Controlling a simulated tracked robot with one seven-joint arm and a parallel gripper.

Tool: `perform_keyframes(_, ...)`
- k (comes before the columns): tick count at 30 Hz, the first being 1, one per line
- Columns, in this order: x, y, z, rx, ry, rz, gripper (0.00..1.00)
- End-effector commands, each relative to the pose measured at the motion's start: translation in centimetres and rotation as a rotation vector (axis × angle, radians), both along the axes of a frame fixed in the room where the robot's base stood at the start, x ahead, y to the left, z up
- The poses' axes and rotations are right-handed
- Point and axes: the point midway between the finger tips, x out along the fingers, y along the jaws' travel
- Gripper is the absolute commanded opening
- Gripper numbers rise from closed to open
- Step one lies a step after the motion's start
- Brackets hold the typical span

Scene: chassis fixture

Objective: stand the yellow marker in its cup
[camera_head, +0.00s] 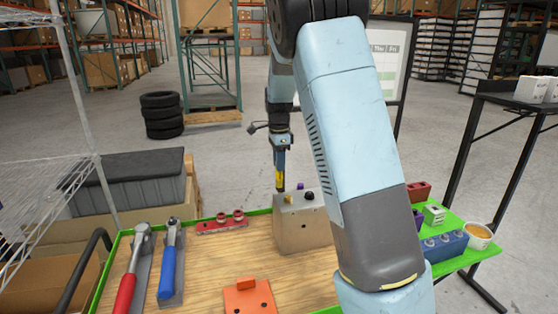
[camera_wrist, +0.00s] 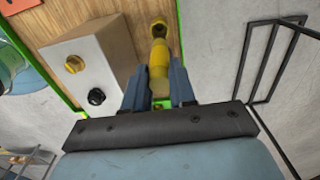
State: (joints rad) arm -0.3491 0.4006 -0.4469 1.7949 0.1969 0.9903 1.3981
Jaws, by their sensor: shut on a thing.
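My gripper (camera_head: 280,165) hangs pointing down above the far part of the table, by the beige box. It is shut on the yellow marker (camera_wrist: 157,62), between its two blue-grey fingers in the wrist view. In the head view the yellow marker (camera_head: 279,179) shows upright just below the fingers, with a dark lower end near the box's top left edge. A darker yellow piece (camera_wrist: 159,28) sits at the marker's far end in the wrist view; I cannot tell whether it is the marker's end or a cup. No marker cup shows clearly.
The beige box (camera_head: 302,226) carries yellow, purple and black knobs and stands beside the marker. A red-handled tool (camera_head: 127,290), a blue-handled tool (camera_head: 167,270) and a red rack (camera_head: 222,223) lie left. A blue block (camera_head: 444,246) and coffee cup (camera_head: 478,236) stand right.

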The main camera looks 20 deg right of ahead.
Motion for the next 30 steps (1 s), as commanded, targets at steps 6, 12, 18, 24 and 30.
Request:
perform_keyframes(6,0.0,0.0,-1.3,0.0,0.002,-0.001,0.0)
perform_keyframes(12,0.0,0.0,-2.8,-0.001,0.001,0.0,0.0)
perform_keyframes(18,0.0,0.0,-3.9,0.0,0.001,0.0,0.0)
perform_keyframes(24,0.0,0.0,-4.1,0.0,0.0,0.0,0.0)
perform_keyframes(30,-0.1,0.0,-4.0,0.0,0.0,0.0,0.0)
